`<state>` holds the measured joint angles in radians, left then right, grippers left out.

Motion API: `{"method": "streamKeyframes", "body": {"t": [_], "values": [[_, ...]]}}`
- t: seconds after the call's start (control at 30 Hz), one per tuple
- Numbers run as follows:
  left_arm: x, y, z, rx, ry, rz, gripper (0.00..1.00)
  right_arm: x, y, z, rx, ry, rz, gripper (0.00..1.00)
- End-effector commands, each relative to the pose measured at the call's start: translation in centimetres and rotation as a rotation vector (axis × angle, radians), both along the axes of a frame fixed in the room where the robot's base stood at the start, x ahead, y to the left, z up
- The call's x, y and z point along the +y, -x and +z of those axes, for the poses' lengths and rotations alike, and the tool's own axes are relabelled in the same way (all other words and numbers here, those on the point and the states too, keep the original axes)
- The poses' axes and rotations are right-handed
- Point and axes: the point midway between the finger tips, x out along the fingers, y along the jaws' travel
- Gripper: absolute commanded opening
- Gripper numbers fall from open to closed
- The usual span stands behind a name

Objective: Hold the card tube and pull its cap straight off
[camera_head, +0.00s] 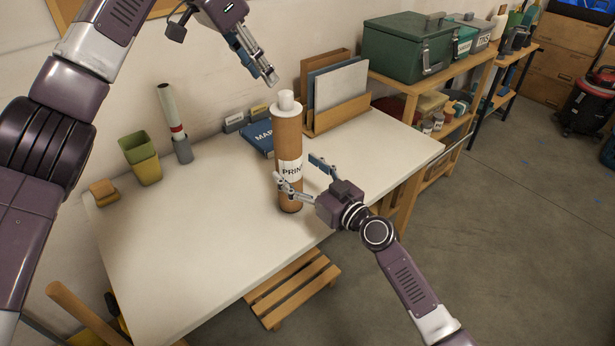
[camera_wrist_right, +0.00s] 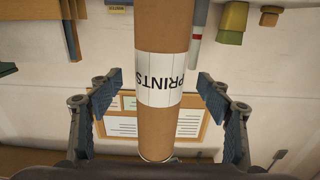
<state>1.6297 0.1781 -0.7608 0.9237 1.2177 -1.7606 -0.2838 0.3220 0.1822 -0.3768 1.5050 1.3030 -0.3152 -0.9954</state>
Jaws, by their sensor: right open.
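The brown card tube (camera_head: 288,135) stands upright on the white table, with a white label reading "PRINTS" in part. Its white cap (camera_head: 286,104), with a raised knob, sits on the top end. My right gripper (camera_head: 297,172) is open, its fingers on either side of the tube near the label. In the right wrist view the tube (camera_wrist_right: 158,123) runs between the spread fingers, with gaps on both sides; the label is upside down there. My left gripper (camera_head: 262,72) is above and left of the cap, apart from it; its finger gap is unclear.
The white table (camera_head: 190,245) has a clear front. A blue book (camera_head: 258,138), file rack (camera_head: 337,113), green-yellow cups (camera_head: 142,160) and a holder with a rolled sheet (camera_head: 182,150) stand behind. A slatted wooden stool (camera_head: 293,287) is at the front edge. A green toolbox (camera_head: 405,48) is on the right shelf.

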Motion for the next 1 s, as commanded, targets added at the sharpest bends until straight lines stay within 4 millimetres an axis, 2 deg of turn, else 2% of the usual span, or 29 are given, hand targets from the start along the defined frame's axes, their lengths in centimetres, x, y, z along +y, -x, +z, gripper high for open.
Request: {"method": "streamKeyframes", "body": {"t": [0.1,0.23,0.63,1.0], "values": [[0.0,0.0,0.0,0.0,0.0,0.0,0.29,1.1,-1.5,0.1,0.001,-0.002,0.0,0.71],[0.0,0.0,0.0,0.0,0.0,0.0,0.29,1.8,-2.5,0.0,0.0,0.0,-0.001,0.71],[0.0,0.0,0.0,0.0,0.0,0.0,0.29,2.2,-3.1,0.0,0.001,0.001,-0.001,0.71],[0.0,0.0,0.0,0.0,0.0,0.0,0.29,2.2,-3.1,0.0,0.001,0.001,-0.001,0.31]]}}
